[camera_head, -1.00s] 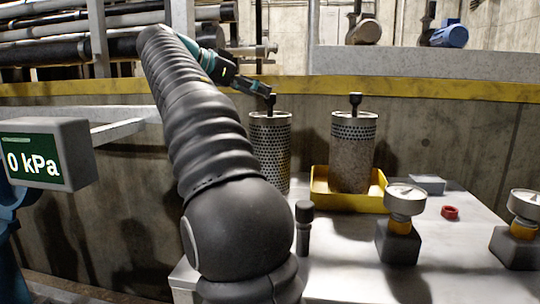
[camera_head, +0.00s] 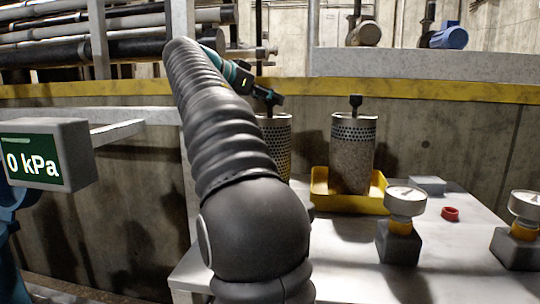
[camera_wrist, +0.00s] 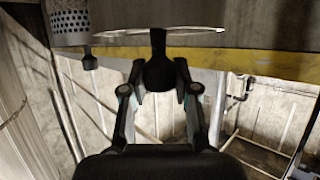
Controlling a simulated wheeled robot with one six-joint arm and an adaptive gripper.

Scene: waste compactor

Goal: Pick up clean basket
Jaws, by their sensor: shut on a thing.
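The clean basket (camera_head: 279,140) is a perforated metal cylinder with a dark top knob, left of a second basket in the head view. My arm hides its left side and bottom, so I cannot tell whether it rests on the table. My gripper (camera_head: 270,98) is at its top, shut on the knob. In the wrist view, my gripper (camera_wrist: 160,78) has its two fingers on either side of the black knob (camera_wrist: 158,74). The basket's round top and grey body (camera_wrist: 120,14) fill the top of that view.
A second basket (camera_head: 352,165), speckled below its holes, stands in a yellow tray (camera_head: 345,204) close by on the right. Gauges (camera_head: 404,202) (camera_head: 526,207), a red ring (camera_head: 450,213) and a grey block (camera_head: 428,185) are on the pale table (camera_head: 440,270). A concrete wall (camera_head: 440,135) stands behind.

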